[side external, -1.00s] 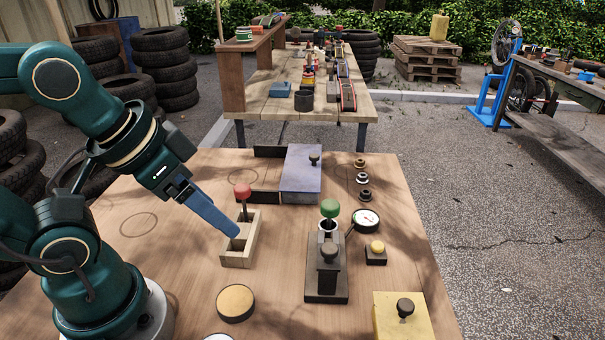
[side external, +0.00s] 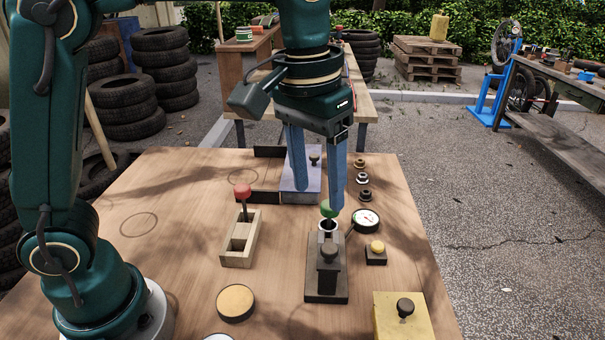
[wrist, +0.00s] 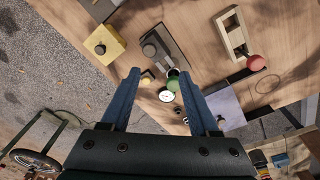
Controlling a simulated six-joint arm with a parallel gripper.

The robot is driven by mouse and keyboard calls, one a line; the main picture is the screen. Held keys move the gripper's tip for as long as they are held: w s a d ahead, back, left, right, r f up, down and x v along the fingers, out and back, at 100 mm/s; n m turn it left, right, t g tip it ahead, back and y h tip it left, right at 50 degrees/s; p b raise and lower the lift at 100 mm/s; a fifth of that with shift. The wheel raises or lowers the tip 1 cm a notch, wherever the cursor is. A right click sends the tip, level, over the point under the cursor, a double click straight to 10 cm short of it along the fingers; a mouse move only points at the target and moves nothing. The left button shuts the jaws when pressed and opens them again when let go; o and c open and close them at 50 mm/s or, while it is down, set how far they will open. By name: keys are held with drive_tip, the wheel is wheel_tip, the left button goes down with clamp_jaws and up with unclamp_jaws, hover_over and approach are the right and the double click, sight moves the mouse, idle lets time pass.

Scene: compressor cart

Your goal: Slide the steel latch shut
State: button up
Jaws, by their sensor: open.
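A dark metal slide fixture (side external: 327,290) with a round dark knob (side external: 329,251), likely the steel latch, sits on the wooden table's front right half. It also shows in the wrist view (wrist: 178,60), beyond the fingertips. A green ball knob (side external: 328,208) stands on a stem at its far end. My gripper (side external: 318,203) is open and points down, its right fingertip by the green ball. In the wrist view the green ball (wrist: 173,84) appears between the open fingers (wrist: 159,75), closer to the right one. I cannot tell whether they touch it.
A red-knobbed lever in a wooden block (side external: 240,242) stands to the left. A gauge (side external: 366,220) and a yellow-button box (side external: 376,254) are on the right. A grey-blue panel with a knob (side external: 291,181) lies behind the fingers. A yellow block (side external: 403,320) is at front right.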

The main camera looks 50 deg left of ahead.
sight(330, 247)
drive_tip(key=shift+m+g, duration=0.4)
drive_tip(key=shift+g, duration=0.2)
drive_tip(key=f, duration=0.1)
drive_tip(key=d+f, duration=0.2)
drive_tip(key=shift+w+f, duration=0.3)
drive_tip(key=shift+w, duration=0.05)
drive_tip(key=shift+s+d+f, duration=0.1)
drive_tip(key=shift+d+f, duration=0.05)
drive_tip(key=shift+f, duration=2.45)
clamp_jaws()
